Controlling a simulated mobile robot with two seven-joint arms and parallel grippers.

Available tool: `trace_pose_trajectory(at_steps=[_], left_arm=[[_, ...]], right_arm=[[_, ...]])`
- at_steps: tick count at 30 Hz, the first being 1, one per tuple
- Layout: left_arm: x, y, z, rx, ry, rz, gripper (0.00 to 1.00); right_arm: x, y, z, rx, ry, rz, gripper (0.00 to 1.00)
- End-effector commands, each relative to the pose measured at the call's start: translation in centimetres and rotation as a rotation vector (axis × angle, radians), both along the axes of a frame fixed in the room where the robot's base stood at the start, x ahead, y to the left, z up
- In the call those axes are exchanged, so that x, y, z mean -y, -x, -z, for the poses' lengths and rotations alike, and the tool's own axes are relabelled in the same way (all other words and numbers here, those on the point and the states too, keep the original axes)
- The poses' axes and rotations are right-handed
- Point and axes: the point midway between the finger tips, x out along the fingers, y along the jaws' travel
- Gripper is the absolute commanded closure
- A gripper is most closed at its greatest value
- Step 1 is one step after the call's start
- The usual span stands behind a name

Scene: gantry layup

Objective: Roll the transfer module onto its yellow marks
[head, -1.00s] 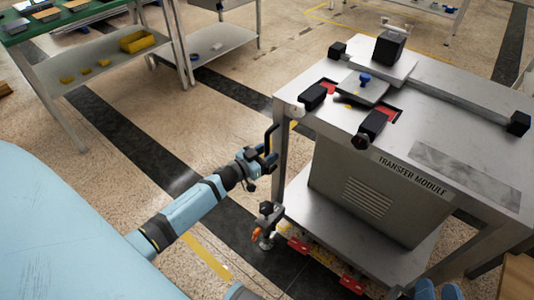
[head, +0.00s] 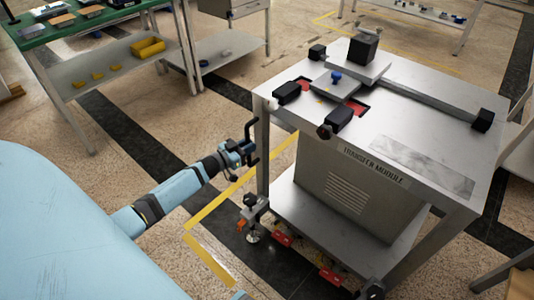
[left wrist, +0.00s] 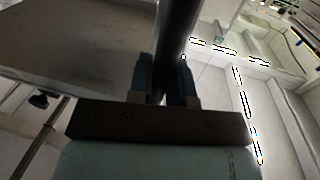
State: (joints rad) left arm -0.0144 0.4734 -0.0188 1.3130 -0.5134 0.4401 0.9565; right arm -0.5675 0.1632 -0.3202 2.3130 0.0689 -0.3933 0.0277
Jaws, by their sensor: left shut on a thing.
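The transfer module (head: 345,212) is a grey steel cart with a flat top, lower shelf and labelled cabinet. My left gripper (head: 248,150) is shut on the black upright handle (head: 256,135) at its left corner. In the left wrist view the dark bar (left wrist: 176,45) passes between the fingers (left wrist: 163,85). A yellow floor mark (head: 240,181) runs along the module's left side and meets another yellow strip (head: 208,258) at a corner. The module's near left foot (head: 253,235) stands right of that corner, apart from both strips. My right gripper is out of view.
A green-topped table (head: 105,12) with a lower shelf (head: 110,72) stands at upper left. A grey bench (head: 228,46) is at the back. Other furniture edges show at the right. Floor left of the module is clear apart from my arm.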

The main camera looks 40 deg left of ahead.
Motion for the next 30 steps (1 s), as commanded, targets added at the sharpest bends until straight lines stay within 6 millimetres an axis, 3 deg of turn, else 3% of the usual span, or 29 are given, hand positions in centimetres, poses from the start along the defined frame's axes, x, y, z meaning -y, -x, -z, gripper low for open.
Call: trace_pose_trajectory(at_steps=[3,9,15,24,25,27,30], left_arm=[[-2.8,-0.2,-0.1,0.001,-0.004,0.001,1.0],[-4.9,-0.3,0.1,0.003,0.001,0.014,1.0],[-6.2,-0.4,0.1,0.003,0.0,0.01,1.0],[-6.5,-0.5,-0.1,0.002,-0.001,0.004,1.0],[-6.5,-0.5,-0.1,0.002,-0.001,0.004,0.74],[-6.5,-0.5,-0.1,0.003,-0.001,0.004,0.58],[-6.4,-0.5,0.0,0.003,0.0,0.006,0.57]], right_arm=[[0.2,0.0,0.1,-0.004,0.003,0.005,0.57],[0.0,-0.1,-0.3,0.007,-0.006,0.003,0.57],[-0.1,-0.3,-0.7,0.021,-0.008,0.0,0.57],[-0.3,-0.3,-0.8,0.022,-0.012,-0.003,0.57],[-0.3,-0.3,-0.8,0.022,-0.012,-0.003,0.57],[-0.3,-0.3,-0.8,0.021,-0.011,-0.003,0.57],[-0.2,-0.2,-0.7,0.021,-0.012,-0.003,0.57]])
